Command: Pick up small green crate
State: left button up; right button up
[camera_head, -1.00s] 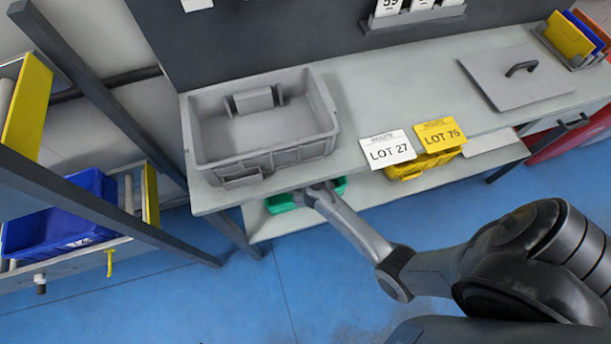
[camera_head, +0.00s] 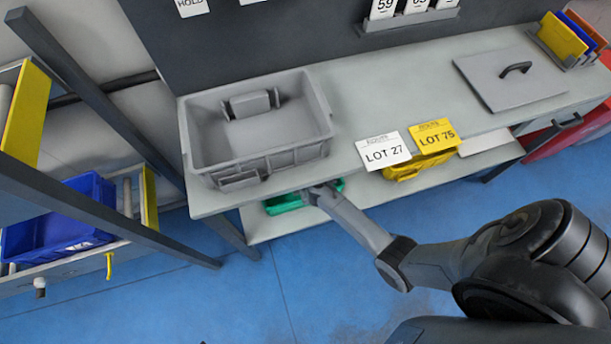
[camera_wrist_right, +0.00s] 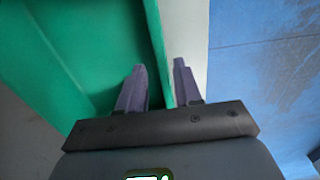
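The small green crate (camera_head: 285,203) is on the lower shelf under the bench, mostly hidden by the bench top and my right arm. In the right wrist view its green wall (camera_wrist_right: 155,40) runs between the two fingers of my right gripper (camera_wrist_right: 159,75). One finger is inside the crate and the other outside, with gaps showing beside the wall, so the gripper looks open around it. In the head view my right gripper (camera_head: 316,192) is at the crate's front edge, its fingertips hidden. My left gripper is in neither view.
A large grey bin (camera_head: 258,140) stands on the bench top (camera_head: 350,105) above. A yellow crate (camera_head: 420,165) is to the right on the lower shelf (camera_head: 262,228). A dark rack post (camera_head: 100,205) is at left. Blue floor in front is clear.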

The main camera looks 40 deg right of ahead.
jog(key=shift+f+b, duration=1.5)
jog(key=shift+f, duration=1.55)
jog(key=shift+c, duration=0.3)
grip_shut()
